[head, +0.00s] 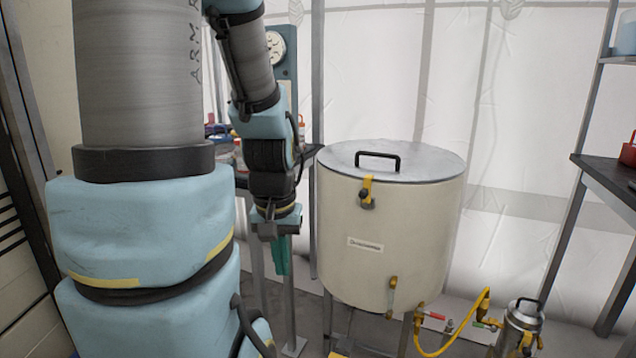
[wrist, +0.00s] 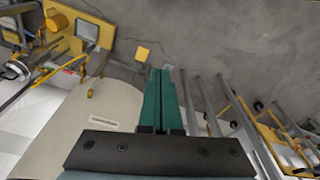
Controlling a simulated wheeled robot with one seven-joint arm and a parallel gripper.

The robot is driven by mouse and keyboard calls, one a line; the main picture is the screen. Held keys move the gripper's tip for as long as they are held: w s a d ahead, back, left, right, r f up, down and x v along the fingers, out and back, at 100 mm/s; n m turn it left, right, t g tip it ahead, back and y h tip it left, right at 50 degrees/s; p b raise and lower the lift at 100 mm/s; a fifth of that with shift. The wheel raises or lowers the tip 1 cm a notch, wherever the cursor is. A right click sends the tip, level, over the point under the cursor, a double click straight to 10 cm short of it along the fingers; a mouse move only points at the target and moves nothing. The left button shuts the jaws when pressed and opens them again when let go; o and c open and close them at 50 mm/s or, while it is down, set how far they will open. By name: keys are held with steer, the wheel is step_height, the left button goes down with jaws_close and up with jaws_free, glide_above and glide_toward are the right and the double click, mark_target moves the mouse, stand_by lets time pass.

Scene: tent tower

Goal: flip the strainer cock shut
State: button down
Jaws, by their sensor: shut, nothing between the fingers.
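My gripper (head: 281,268) hangs left of the cream tank (head: 390,235), its green fingers pointing down and shut with nothing between them. In the wrist view the fingers (wrist: 160,78) lie together, apart from any cock. A steel canister, seemingly the strainer (head: 518,328), stands low at the right and is joined by a yellow hose (head: 455,343). Brass fittings with small red levers (head: 437,316) show near the hose ends. I cannot tell which is the strainer cock or how its lever is set. The canister also shows at the left of the wrist view (wrist: 15,70).
The tank has a flat lid with a black handle (head: 378,155) and yellow-levered fittings at its upper front (head: 367,190) and lower front (head: 391,295). A dark shelf (head: 608,180) stands at the right. White tent wall lies behind. Some bare floor shows in the wrist view.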

step_height(320, 180, up, 13)
steer(key=p, duration=1)
steer(key=shift+f, duration=0.2)
steer(key=shift+f, duration=0.15)
